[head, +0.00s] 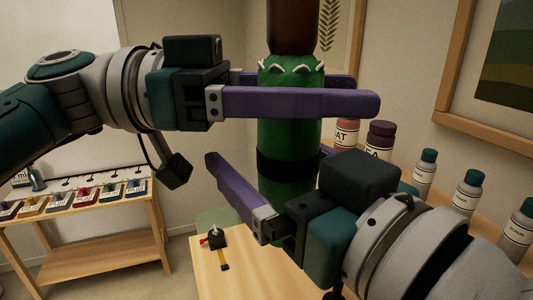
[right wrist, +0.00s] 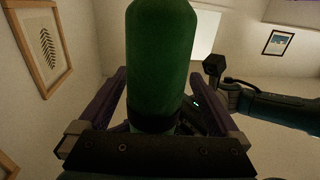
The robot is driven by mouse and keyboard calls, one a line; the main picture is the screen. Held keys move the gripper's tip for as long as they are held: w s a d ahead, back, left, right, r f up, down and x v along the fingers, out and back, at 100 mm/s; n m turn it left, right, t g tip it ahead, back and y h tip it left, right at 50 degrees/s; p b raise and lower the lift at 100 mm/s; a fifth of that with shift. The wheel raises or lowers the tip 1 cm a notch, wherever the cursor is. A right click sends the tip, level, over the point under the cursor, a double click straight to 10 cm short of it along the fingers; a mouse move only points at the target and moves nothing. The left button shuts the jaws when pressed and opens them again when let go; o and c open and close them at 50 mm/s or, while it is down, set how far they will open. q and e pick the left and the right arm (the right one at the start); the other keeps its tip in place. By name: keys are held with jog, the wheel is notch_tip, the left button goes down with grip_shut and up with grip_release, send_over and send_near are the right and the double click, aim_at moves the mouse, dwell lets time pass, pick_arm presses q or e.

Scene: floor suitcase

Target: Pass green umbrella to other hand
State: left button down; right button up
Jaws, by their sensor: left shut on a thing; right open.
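The green umbrella (head: 288,135) stands upright in the head view, with a brown upper part (head: 292,25) and a dark band around its lower part. It also fills the middle of the right wrist view (right wrist: 160,60). My left gripper (head: 366,93) reaches in from the left and is shut on the umbrella near its top, one purple finger in front and one behind. My right gripper (head: 265,155) comes from the lower right, below the left one. It is open, its fingers on either side of the umbrella.
A wooden table (head: 222,275) below holds a small black item (head: 218,240). A shelf (head: 95,250) with several colored boxes stands at left. Several bottles (head: 467,192) line the right side. A framed picture (head: 500,70) hangs on the right wall.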

jog(key=shift+w+a, duration=0.15)
jog(key=shift+w, duration=0.05)
pick_arm(q)
jog(key=shift+r, duration=0.1)
pick_arm(e)
jog(key=shift+s+a+r, duration=0.1)
jog(key=shift+a, duration=0.05)
grip_shut()
pick_arm(q)
jog(key=c, duration=0.5)
grip_release()
jog(key=shift+d, duration=0.1)
jog(key=o, duration=0.5)
jog(key=shift+c, duration=0.2)
